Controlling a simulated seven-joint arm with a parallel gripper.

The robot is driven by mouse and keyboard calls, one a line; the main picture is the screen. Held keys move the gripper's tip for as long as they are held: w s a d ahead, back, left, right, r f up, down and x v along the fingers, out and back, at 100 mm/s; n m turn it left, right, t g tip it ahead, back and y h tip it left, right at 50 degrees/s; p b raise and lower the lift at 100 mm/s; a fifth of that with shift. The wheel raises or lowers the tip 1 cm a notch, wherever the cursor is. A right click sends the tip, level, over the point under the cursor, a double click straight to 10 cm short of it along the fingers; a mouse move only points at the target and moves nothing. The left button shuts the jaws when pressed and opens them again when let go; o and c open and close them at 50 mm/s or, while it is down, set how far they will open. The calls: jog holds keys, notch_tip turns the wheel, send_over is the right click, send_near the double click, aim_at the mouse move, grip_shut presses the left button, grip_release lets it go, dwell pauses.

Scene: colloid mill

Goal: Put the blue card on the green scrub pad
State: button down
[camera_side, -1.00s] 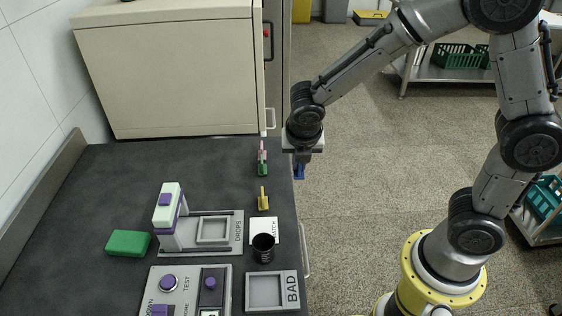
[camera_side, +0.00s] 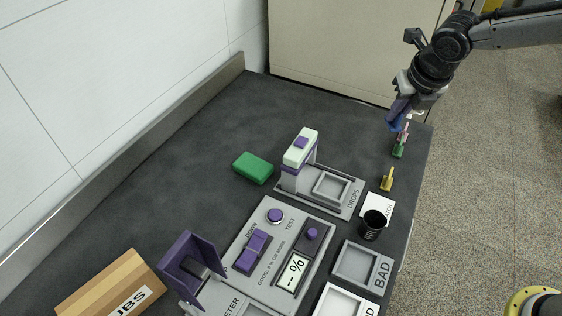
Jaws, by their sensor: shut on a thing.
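The green scrub pad (camera_side: 253,167) lies flat on the dark table, left of a purple and white device, with nothing on it. My gripper (camera_side: 398,113) is at the back right of the table, near the pink and green cards. It is shut on the blue card (camera_side: 394,123), which hangs below the fingers, well to the right of the pad. The fingertips are small and partly hidden by the card and wrist.
The purple and white device (camera_side: 300,150) stands between my gripper and the pad. A pink and green item (camera_side: 399,148), a yellow item (camera_side: 387,182) and a black cup (camera_side: 373,225) line the right side. A control panel (camera_side: 280,250) is in front. The back-left table is clear.

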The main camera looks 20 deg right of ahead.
jog(key=w+a+r+n+y, duration=0.1)
jog(key=w+a+n, duration=0.3)
jog(key=w+a, duration=0.45)
jog(key=n+y, duration=0.2)
jog(key=n, duration=0.1)
send_over(260, 166)
jog(key=s, duration=0.1)
jog(key=f, duration=1.1)
jog(key=shift+s+d+f, duration=0.15)
jog(key=shift+d+f, duration=0.15)
jog(key=shift+f, duration=2.7)
jog(key=shift+f, duration=0.2)
